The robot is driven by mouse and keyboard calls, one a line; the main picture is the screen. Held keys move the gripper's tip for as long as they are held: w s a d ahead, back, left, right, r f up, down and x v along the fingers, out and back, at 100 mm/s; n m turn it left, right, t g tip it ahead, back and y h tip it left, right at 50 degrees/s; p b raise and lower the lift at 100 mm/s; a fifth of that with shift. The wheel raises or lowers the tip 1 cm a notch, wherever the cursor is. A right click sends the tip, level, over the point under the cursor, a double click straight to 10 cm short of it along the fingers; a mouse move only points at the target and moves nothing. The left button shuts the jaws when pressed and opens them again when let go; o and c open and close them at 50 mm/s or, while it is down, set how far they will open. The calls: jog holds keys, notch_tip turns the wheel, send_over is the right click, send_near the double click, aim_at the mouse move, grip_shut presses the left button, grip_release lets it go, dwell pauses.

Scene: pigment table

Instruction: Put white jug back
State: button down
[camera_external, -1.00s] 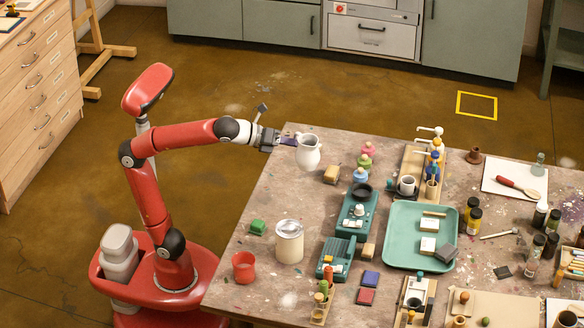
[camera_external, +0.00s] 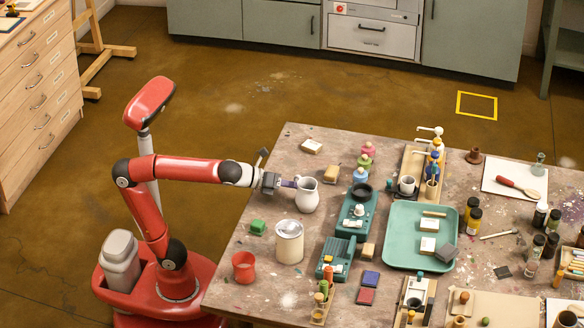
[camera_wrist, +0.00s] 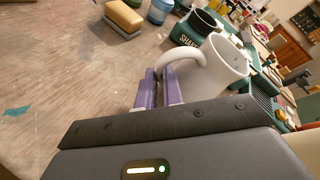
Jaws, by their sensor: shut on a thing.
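The white jug (camera_external: 307,195) is upright at the left part of the table, close to the green device. In the wrist view the jug (camera_wrist: 222,70) stands just beyond my fingers, with its handle toward me. My gripper (camera_external: 288,183) reaches in from the left at the jug's handle side. In the wrist view my gripper's purple fingers (camera_wrist: 158,88) are shut on the handle. I cannot tell whether the jug's base touches the table.
A cream can (camera_external: 289,243), a green block (camera_external: 257,227) and a red cup (camera_external: 244,267) stand nearer the front left. The green device (camera_external: 352,222) is close to the jug's right. A wooden-topped block (camera_external: 332,173) and a small white block (camera_external: 311,146) lie behind.

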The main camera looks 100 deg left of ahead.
jog(key=shift+f, duration=0.15)
jog(key=c, duration=1.5)
grip_release()
jog(key=shift+c, duration=0.2)
jog(key=shift+s+r, duration=0.1)
jog(key=shift+r, duration=0.15)
jog(key=p+v, duration=0.1)
jog(key=v, duration=1)
jog(key=shift+s+d+r+p, duration=0.1)
jog(key=shift+s+d+p, duration=0.05)
jog(key=shift+s+p, duration=0.2)
